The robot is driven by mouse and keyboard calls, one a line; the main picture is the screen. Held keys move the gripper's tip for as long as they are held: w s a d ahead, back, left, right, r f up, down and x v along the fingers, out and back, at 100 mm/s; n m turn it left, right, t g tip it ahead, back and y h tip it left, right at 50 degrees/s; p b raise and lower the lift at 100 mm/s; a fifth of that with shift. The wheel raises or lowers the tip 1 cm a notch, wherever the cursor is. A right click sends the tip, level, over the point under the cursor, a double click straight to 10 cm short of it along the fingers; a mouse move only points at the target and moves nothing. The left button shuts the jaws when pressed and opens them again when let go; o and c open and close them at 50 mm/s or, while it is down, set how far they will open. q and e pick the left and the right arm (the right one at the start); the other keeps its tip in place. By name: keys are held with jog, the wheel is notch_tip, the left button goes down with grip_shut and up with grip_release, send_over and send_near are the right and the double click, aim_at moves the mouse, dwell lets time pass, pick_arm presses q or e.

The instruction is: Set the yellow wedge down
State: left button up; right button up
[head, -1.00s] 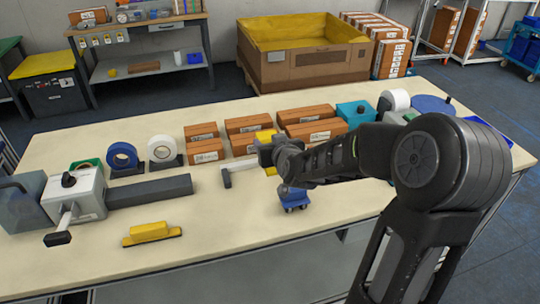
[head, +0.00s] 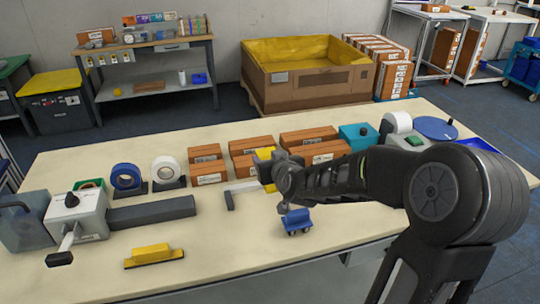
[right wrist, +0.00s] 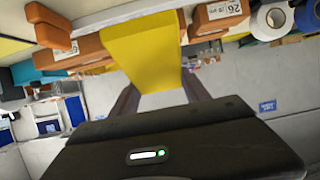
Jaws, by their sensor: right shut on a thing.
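My right gripper (head: 277,174) is shut on the yellow wedge (head: 264,155), over the table near the cardboard boxes. Its arm hides much of the wedge in the head view. In the right wrist view the wedge (right wrist: 143,50) sticks out from between the dark fingers (right wrist: 160,100), toward the table edge and boxes. I cannot tell whether the wedge touches the table (head: 230,235). My left gripper is not in view.
Several brown boxes (head: 247,146) stand behind the wedge. A yellow-handled block (head: 152,254) lies front left. The front middle of the table is clear.

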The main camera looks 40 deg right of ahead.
jog(key=a+f+n+y, duration=0.1)
jog(key=a+f, duration=0.1)
jog(key=a, duration=0.5)
jog(key=s+a+f+n+y, duration=0.1)
jog(key=a+f, duration=0.1)
jog(key=a, duration=0.6)
jog(key=a+f+n+y, duration=0.1)
jog(key=a+y, duration=0.1)
jog(key=a, duration=0.5)
jog(key=shift+s+a+f+n+t, duration=0.15)
jog(key=shift+s+f+n+t, duration=0.15)
jog(key=shift+s+f+n, duration=0.1)
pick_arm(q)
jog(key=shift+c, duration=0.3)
